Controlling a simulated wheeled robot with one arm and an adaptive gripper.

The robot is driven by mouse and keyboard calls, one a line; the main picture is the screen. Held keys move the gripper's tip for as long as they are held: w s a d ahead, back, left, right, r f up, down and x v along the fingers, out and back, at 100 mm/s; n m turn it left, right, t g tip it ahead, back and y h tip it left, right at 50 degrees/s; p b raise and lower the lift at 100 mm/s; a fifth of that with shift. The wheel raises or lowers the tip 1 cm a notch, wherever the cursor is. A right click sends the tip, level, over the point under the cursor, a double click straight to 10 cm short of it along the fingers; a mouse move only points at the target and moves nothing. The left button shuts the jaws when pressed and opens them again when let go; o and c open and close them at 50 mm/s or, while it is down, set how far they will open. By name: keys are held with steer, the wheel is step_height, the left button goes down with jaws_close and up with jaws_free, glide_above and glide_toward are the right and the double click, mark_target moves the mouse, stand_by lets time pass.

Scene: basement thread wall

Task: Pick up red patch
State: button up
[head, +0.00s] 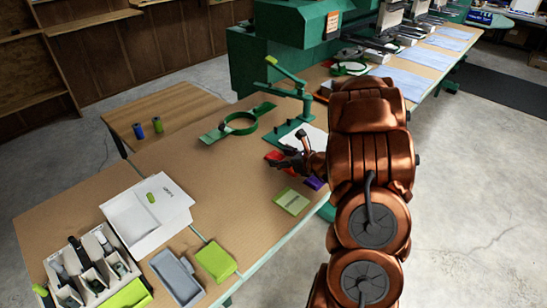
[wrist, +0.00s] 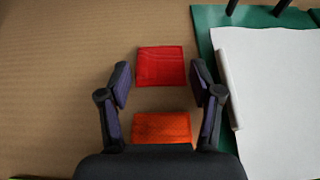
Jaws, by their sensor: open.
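The red patch (wrist: 160,66) is a flat red square lying on the brown tabletop. In the wrist view it lies just beyond and between my open fingertips, with nothing held. In the head view the red patch (head: 274,156) shows beside my gripper (head: 290,160), which partly covers that area. An orange patch (wrist: 162,127) lies nearer my palm, between the fingers of my gripper (wrist: 160,82). Its near edge is hidden by the gripper body.
A green board (wrist: 205,30) with a white sheet (wrist: 275,85) lies close on the right. A purple patch (head: 314,183) and a green patch (head: 292,201) lie nearby. A green hoop (head: 241,123) is behind. A white box (head: 135,232) stands front left. The middle left tabletop is clear.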

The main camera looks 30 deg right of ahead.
steer(key=c, duration=0.4)
steer(key=shift+r, duration=0.15)
